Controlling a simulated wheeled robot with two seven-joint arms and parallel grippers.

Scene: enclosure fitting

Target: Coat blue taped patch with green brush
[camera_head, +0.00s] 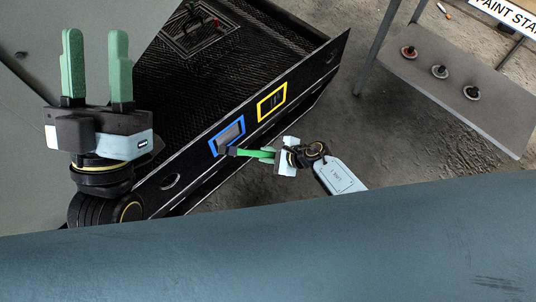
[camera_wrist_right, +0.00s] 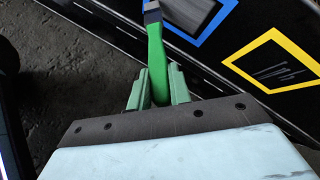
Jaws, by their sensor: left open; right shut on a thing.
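The blue taped patch (camera_head: 241,124) is a blue-framed rectangle with a grey middle on the side of the black enclosure (camera_head: 310,75). It also shows at the top of the right wrist view (camera_wrist_right: 229,9). My right gripper (camera_head: 270,156) is shut on the green brush (camera_head: 248,153); in the wrist view its fingers (camera_wrist_right: 157,88) clasp the green handle (camera_wrist_right: 156,55). The brush's dark head points at the patch's lower edge; I cannot tell whether it touches. The bristle tip is cut off in the wrist view. My left gripper (camera_head: 96,45) is open and empty, pointing up at the left.
A yellow taped patch (camera_head: 259,107) sits just right of the blue one. A grey bench (camera_head: 455,95) at the right holds three small round items near a "PAINT STA..." sign (camera_head: 505,12). Bare floor (camera_head: 345,120) lies between the enclosure and the bench.

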